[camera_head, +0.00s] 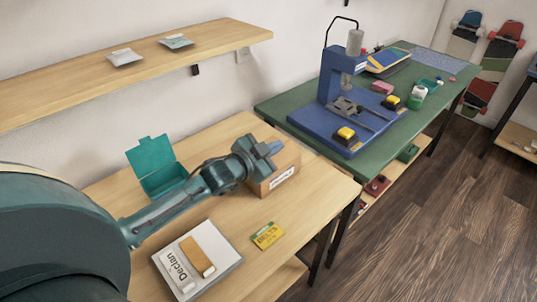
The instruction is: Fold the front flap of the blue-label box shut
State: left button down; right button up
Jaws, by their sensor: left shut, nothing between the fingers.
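A small brown cardboard box (285,161) stands near the far right edge of the wooden table. A pale label with dark print shows on the side facing me; I cannot make out any blue on it. My left gripper (270,149) is shut and empty, over the top of the box. The gripper and wrist hide much of the box's top and left side, so I cannot tell how the front flap lies or whether the fingers touch it. My right gripper is not in view.
An open teal case (160,171) stands left of the box, behind my left forearm. A yellow-green packet (267,236) and a white tray (221,258) marked "Declan" lie nearer. A green bench (303,140) with a blue press (338,80) stands beyond to the right.

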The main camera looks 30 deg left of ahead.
aim_at(276, 159)
pick_arm(q)
jog(key=shift+w+a+f, duration=0.1)
jog(key=shift+a+f, duration=0.35)
jog(key=shift+f, duration=0.45)
jog(key=shift+w+a+f, duration=0.1)
jog(key=shift+a+f, duration=0.35)
jog(key=shift+f, duration=0.4)
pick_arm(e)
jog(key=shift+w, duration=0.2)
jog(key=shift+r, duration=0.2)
pick_arm(q)
jog(key=shift+a+n, duration=0.15)
jog(key=shift+n, duration=0.15)
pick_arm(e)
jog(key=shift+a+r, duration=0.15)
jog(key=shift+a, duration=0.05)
